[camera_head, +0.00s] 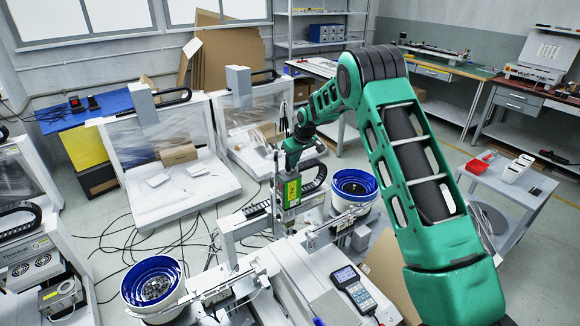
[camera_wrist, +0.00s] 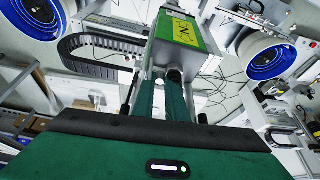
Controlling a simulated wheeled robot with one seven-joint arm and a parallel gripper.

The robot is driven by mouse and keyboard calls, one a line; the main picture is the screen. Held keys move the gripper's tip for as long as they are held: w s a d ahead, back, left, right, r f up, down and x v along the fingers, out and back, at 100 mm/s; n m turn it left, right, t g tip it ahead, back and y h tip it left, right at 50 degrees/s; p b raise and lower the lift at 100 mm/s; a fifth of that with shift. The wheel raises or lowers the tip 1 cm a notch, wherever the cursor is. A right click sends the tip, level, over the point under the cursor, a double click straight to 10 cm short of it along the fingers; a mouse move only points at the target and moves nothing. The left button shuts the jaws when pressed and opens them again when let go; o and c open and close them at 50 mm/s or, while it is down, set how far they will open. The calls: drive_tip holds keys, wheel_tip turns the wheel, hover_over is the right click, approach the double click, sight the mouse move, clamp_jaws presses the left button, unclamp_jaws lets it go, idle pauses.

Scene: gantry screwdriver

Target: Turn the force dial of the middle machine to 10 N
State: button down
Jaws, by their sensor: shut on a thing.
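The middle machine's screwdriver unit shows in the head view as an upright grey box with a green and yellow label (camera_head: 292,192). The label, with a letter N, also shows close up in the wrist view (camera_wrist: 184,32). A dark round force dial (camera_wrist: 174,76) sits at the end of the box. My gripper (camera_wrist: 165,90) has its green fingers shut at the dial and appears to grip it. The fingers hide part of the dial, and I cannot read its setting. In the head view my gripper (camera_head: 291,160) is at the top of the unit, with the dial hidden.
Blue-rimmed screw bowls (camera_head: 354,184) (camera_head: 153,284) stand on both sides of the gantry. A black cable chain (camera_wrist: 100,52) runs close beside the unit. A handheld keypad (camera_head: 354,289) lies on the machine's front. Loose cables cover the floor at left.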

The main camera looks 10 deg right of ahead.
drive_tip(key=shift+w+n, duration=0.1)
drive_tip(key=shift+n, duration=0.2)
drive_tip(key=shift+r, duration=0.1)
drive_tip(key=c, duration=1.8)
unclamp_jaws()
drive_tip(key=shift+o, duration=0.2)
drive_tip(key=v, duration=1)
drive_tip(key=shift+d+r, duration=0.2)
drive_tip(key=shift+d, duration=0.1)
